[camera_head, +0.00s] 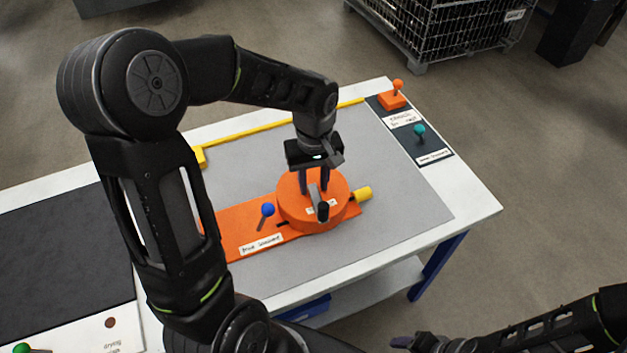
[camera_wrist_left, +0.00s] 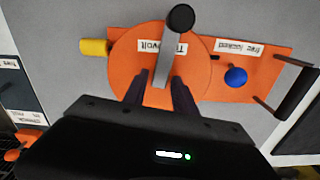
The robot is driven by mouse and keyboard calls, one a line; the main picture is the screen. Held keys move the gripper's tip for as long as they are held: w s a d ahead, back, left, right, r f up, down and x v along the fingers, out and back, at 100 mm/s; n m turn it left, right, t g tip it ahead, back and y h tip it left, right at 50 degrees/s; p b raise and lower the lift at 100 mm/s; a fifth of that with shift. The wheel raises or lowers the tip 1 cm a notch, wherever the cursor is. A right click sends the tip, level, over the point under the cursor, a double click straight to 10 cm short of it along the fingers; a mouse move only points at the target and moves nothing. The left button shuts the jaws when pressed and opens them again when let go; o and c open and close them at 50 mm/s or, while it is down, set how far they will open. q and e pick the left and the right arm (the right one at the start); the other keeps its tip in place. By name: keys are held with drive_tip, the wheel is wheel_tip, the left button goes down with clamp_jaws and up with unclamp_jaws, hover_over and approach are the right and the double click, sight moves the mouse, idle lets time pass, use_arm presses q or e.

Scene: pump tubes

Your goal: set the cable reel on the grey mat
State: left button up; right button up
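The cable reel appears to be the orange unit with a round drum (camera_head: 300,212) on a flat orange plate. It lies on the grey mat (camera_head: 405,195). The drum also shows in the left wrist view (camera_wrist_left: 125,62), with a grey crank bar (camera_wrist_left: 165,62) and black knob on top. My left gripper (camera_head: 314,187) points down over the drum. Its two fingers stand apart on either side of the crank bar, with small gaps visible in the left wrist view (camera_wrist_left: 161,76). My right gripper (camera_head: 402,341) is at the bottom edge, low and partly cut off, away from the reel.
A blue-knobbed lever (camera_head: 267,210) stands on the plate, and a yellow plug (camera_head: 362,194) sticks out at right. A yellow strip (camera_head: 265,132) runs along the mat's back. A dark panel (camera_head: 432,145) with small levers is at right. A black mat (camera_head: 60,245) is at left.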

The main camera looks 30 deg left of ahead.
use_arm(q)
drive_tip(key=shift+o, duration=0.9)
drive_tip(key=shift+r, duration=0.15)
wheel_tip(320, 180, up, 12)
idle(0.5)
